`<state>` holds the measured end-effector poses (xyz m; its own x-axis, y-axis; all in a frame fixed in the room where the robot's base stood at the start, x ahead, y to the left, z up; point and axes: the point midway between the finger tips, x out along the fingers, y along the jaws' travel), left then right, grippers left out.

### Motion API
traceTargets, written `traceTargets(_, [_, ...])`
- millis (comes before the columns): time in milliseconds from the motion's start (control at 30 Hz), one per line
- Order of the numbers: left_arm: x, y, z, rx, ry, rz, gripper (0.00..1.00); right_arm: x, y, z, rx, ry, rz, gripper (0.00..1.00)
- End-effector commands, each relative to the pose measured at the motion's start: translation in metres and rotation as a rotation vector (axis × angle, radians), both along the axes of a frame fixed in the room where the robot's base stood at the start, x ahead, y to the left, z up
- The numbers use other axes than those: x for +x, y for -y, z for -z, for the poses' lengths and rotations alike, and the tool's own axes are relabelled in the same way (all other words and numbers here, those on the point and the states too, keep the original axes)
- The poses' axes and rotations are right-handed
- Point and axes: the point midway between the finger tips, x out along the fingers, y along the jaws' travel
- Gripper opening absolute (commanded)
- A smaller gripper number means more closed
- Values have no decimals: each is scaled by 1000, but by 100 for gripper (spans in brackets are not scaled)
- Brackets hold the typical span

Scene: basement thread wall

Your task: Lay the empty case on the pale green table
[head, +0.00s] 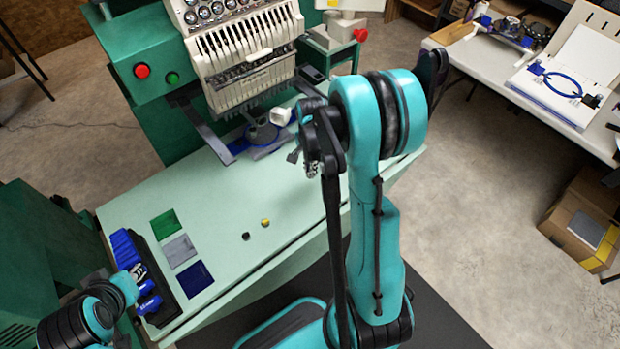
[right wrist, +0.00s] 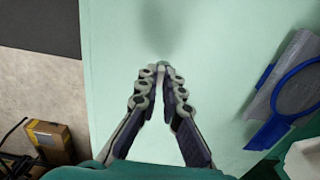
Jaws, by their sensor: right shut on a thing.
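The pale green table (head: 200,212) runs across the middle of the head view and fills most of the right wrist view (right wrist: 215,40). My right gripper (head: 312,166) hangs over the table's right part, below the sewing head. In the right wrist view its fingers (right wrist: 162,70) meet at the tips. A small metallic piece (head: 313,170) shows at the tips in the head view, mostly hidden by the fingers; I take it to be the empty case. My left arm is at the lower left; its fingertips cannot be made out.
A black bobbin-like piece (head: 246,236) and a yellow one (head: 265,222) lie mid-table. Green, grey and navy patches (head: 194,279) lie left, beside a dark tray (head: 160,313) with blue items. A hoop (right wrist: 290,95) is right in the wrist view. The embroidery machine (head: 235,45) stands behind.

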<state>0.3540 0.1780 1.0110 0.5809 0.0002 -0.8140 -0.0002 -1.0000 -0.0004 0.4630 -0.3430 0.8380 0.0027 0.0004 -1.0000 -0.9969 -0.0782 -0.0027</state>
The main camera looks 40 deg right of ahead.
Motion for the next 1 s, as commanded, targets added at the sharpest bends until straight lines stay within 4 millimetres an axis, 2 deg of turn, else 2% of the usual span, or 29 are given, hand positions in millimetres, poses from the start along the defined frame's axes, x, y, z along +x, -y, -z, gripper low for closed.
traceTargets(133, [0,0,5,0,0,0,26,3,0,10,0,0,0,0])
traceTargets(333, [0,0,20,0,0,0,26,3,0,40,0,0,0,0])
traceTargets(767, [0,0,24,0,0,0,26,2,0,46,0,1,0,0])
traceTargets(800, [0,0,24,0,0,0,26,2,0,46,0,1,0,12])
traceTargets(867, [0,0,23,0,0,0,26,2,0,45,0,1,0,27])
traceTargets(1000, [0,0,23,0,0,0,26,2,0,45,0,1,0,27])
